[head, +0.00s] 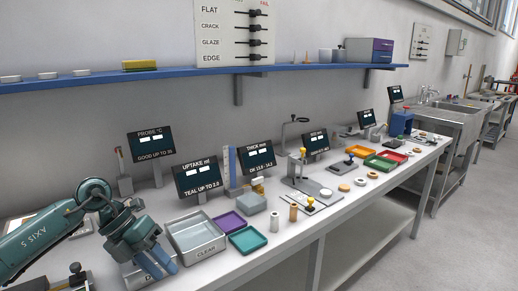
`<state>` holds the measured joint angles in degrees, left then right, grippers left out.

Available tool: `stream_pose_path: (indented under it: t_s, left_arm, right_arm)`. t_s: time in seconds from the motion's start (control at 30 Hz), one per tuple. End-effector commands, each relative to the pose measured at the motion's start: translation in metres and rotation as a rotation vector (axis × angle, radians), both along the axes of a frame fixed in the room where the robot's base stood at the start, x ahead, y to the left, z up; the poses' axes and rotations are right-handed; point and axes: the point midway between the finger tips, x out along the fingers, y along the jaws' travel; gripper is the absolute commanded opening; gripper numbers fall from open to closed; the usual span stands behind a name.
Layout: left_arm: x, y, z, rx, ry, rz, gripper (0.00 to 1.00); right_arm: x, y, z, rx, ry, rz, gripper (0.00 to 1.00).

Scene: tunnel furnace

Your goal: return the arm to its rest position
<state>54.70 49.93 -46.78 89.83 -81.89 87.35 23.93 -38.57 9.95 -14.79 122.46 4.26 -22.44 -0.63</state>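My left arm (42,240), teal and grey, comes in from the left edge over the near left end of the bench. My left gripper (155,262) points down beside the left wall of a grey metal tray marked CLEAR. Its two blue-grey fingers look close together, and the gap between the tips is hard to make out. I see nothing clearly held, but the tips are partly hidden near the tray. My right gripper is not in view.
The grey tray (207,250) stands right of the gripper, with purple (230,222) and teal (248,240) trays beyond. Several small displays, such as the UPTAKE display (198,178), line the bench back. A blue shelf (200,75) runs above. Floor to the right is clear.

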Motion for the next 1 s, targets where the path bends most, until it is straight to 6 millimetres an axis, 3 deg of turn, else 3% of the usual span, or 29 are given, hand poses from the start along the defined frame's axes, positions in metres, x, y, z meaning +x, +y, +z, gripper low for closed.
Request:
stream_pose_path:
  t_s: [0.03,0.13,0.23,0.33,0.43,0.5,0.57,0.67,0.8,0.9,1.0]
  left_arm:
    - [-0.012,-0.038,-0.008,-0.141,0.020,-0.024,0.33]
    - [-0.033,-0.105,-0.007,-0.456,0.054,-0.004,0.33]
    - [-0.048,-0.151,0.005,-0.759,0.109,0.100,0.33]
    - [-0.054,-0.174,0.019,-1.029,0.184,0.283,0.33]
    - [-0.052,-0.177,0.024,-1.249,0.280,0.535,0.33]
    - [-0.049,-0.169,0.017,-1.364,0.357,0.748,0.33]
    - [-0.049,-0.157,0.003,-1.432,0.429,0.947,0.33]
    - [-0.058,-0.132,-0.035,-1.478,0.565,1.308,0.33]
    - [-0.099,-0.102,-0.103,-1.402,0.771,1.793,0.33]
    - [-0.137,-0.089,-0.142,-1.296,0.895,2.049,0.33]
    - [-0.167,-0.084,-0.165,-1.203,0.982,2.203,0.33]
  right_arm:
    - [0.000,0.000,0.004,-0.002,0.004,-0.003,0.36]
    - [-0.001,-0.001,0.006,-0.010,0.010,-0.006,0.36]
    - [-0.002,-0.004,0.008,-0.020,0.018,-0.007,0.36]
    - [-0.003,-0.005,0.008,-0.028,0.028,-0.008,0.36]
    - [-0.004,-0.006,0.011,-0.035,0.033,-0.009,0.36]
    - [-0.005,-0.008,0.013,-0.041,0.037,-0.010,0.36]
    - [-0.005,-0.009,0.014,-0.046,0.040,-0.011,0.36]
    - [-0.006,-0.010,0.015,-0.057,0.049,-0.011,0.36]
    - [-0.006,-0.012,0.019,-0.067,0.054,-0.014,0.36]
    - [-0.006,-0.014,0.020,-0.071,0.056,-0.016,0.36]
    - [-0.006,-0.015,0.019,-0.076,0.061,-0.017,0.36]
